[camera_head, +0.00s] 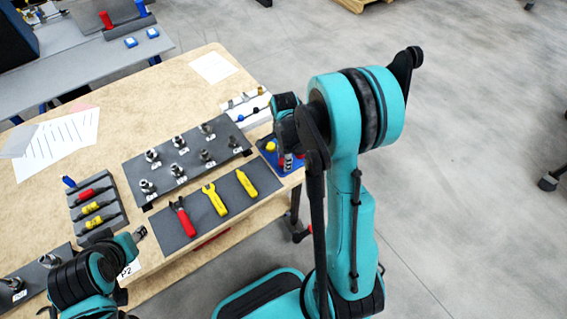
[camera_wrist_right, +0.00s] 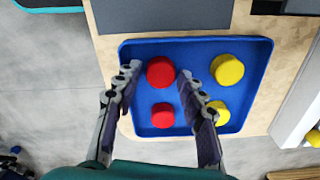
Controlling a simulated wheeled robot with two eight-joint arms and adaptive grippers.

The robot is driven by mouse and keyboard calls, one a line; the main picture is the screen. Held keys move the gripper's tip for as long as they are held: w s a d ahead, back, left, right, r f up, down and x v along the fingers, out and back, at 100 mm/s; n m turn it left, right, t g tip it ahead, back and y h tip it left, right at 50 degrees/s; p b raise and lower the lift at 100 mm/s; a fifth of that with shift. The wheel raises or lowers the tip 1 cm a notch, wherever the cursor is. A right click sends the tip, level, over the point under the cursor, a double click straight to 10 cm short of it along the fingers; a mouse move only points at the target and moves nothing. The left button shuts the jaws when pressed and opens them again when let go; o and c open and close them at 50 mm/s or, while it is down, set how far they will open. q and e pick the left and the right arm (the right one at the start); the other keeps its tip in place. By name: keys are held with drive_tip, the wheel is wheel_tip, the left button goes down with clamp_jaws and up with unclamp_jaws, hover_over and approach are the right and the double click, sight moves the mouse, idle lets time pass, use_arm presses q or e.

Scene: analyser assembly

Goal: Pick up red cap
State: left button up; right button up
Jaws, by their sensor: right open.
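A blue tray (camera_wrist_right: 262,48) with red and yellow caps lies under my right gripper (camera_wrist_right: 158,73) in the right wrist view. The upper red cap (camera_wrist_right: 160,72) shows between its open fingertips. A lower red cap (camera_wrist_right: 163,115) is nearer the palm, also between the fingers. Whether the fingers touch a cap cannot be told. In the head view my right gripper (camera_head: 289,150) is over the tray (camera_head: 292,168) at the table's right edge, and the red caps are mostly hidden. My left arm shows at the lower left; its gripper (camera_head: 120,238) is partly hidden.
Two yellow caps (camera_wrist_right: 229,70) share the tray, the lower one partly behind the right finger. A dark mat with a red tool, a yellow wrench (camera_head: 214,199) and another yellow tool lies beside it. A white rack (camera_head: 240,100) stands behind.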

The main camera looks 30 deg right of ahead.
drive_tip(key=c, duration=0.5)
drive_tip(key=shift+r, duration=0.15)
